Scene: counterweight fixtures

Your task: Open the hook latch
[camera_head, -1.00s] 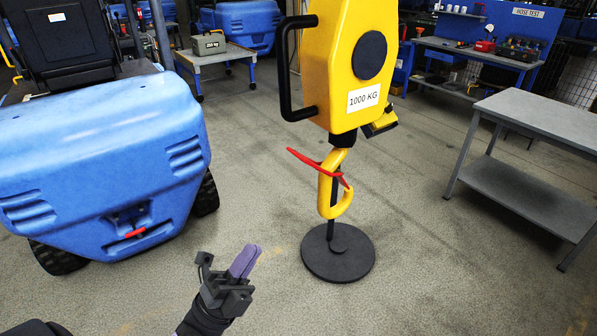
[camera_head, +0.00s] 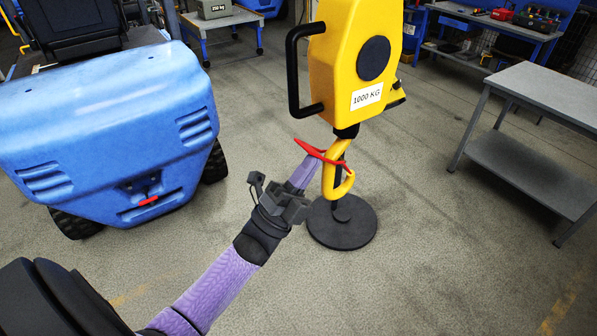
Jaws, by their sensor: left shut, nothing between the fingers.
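A yellow hook (camera_head: 339,184) hangs below the yellow hoist body (camera_head: 350,55) marked 1000 KG. A red latch lever (camera_head: 311,150) crosses the hook's upper part, its left end sticking out up and to the left. My left gripper (camera_head: 305,172) is shut and empty, its purple fingers just below the red lever and left of the hook. They overlap the lever's underside in the picture; I cannot tell whether they touch it. A black round base (camera_head: 342,232) with a post stands under the hook. My right gripper is not in view.
A blue vehicle (camera_head: 100,130) with a small red handle stands at the left. A grey two-level table (camera_head: 535,90) stands at the right. A black handle (camera_head: 292,75) juts from the hoist's left side. Open concrete floor lies in front.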

